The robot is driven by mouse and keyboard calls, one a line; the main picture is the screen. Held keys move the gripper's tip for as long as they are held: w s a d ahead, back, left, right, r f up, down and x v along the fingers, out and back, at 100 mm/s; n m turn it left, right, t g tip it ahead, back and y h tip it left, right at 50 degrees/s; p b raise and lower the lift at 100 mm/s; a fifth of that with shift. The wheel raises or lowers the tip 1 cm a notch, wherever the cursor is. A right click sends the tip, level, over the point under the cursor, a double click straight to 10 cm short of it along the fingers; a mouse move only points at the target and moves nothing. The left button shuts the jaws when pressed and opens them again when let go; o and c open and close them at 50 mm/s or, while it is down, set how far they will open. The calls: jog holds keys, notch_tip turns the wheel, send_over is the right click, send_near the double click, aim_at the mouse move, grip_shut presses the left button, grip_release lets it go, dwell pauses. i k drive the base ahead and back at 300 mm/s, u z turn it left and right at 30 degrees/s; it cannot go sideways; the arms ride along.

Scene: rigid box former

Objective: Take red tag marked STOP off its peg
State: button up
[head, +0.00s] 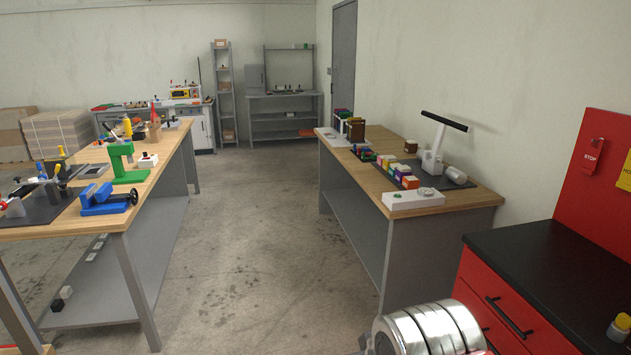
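The red tag marked STOP (591,157) hangs against a red back panel at the right of the head view. A small peg or loop shows at its top, but the contact is too small to make out. The panel stands above a red cabinet with a black top. A silver, rounded segment of my arm shows at the bottom, in front of the cabinet. My gripper is not in view, so its opening and anything in it are hidden.
A yellow tag (625,172) hangs right of the red one, cut by the picture edge. The black cabinet top (545,275) is mostly bare; a yellow-capped item (620,328) sits at its right edge. A wooden bench (455,196) with blocks stands left of it. Open floor (260,240) lies between benches.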

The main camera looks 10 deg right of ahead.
aim_at(590, 156)
jog(key=i, duration=2.9)
jog(key=z, duration=2.25)
